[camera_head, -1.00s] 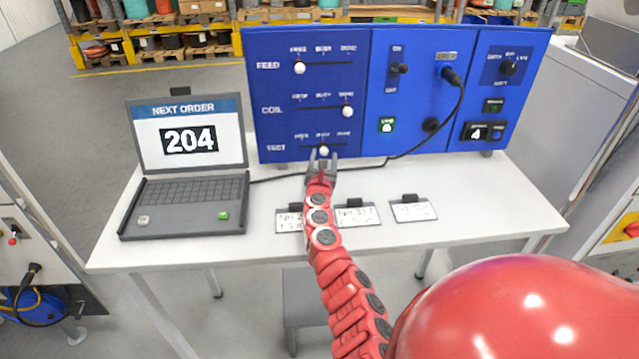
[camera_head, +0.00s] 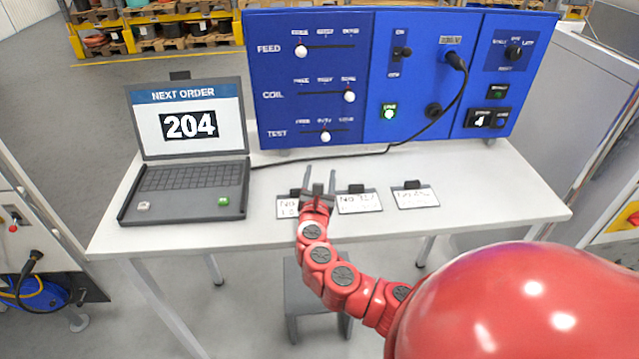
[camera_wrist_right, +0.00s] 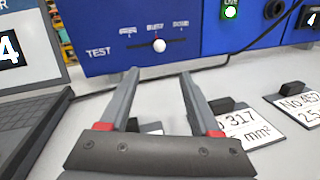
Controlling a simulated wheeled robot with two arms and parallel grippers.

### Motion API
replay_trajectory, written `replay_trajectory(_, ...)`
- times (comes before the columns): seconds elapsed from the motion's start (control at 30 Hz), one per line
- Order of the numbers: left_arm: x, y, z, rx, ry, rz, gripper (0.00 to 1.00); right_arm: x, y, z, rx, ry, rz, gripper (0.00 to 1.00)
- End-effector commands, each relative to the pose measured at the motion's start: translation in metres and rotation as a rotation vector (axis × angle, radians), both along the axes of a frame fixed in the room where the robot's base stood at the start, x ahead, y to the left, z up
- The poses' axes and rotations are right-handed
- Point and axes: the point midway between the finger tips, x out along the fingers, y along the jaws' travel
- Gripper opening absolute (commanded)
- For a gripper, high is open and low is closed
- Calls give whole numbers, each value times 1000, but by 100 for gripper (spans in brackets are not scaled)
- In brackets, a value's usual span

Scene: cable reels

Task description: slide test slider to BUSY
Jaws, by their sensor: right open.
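The test slider (camera_head: 325,136) is a white knob on a short horizontal black track, in the bottom row of the blue panel (camera_head: 275,30). The knob stands near the middle of its track, under the middle label. The right wrist view shows the knob (camera_wrist_right: 159,45) beyond the fingertips, apart from them. My right gripper (camera_head: 319,176) is open and empty above the table's near half, in front of the panel and over the left tag. It also shows in the right wrist view (camera_wrist_right: 158,75). My left gripper is not in view.
The feed knob (camera_head: 301,51) is at its track's left, the coil knob (camera_head: 349,96) at its right. A laptop (camera_head: 190,125) reading 204 stands left. Tags (camera_head: 359,203) lie on the white table (camera_head: 480,185). A black cable (camera_head: 350,155) runs below the panel.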

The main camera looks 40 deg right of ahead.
Motion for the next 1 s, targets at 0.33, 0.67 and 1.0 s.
replay_trajectory(0.33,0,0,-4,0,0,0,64,-14,12,-1,1,3,1,64)
replay_trajectory(0.67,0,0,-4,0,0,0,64,-14,13,-1,1,1,1,64)
replay_trajectory(1.0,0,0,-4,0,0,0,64,-13,13,0,1,1,1,64)
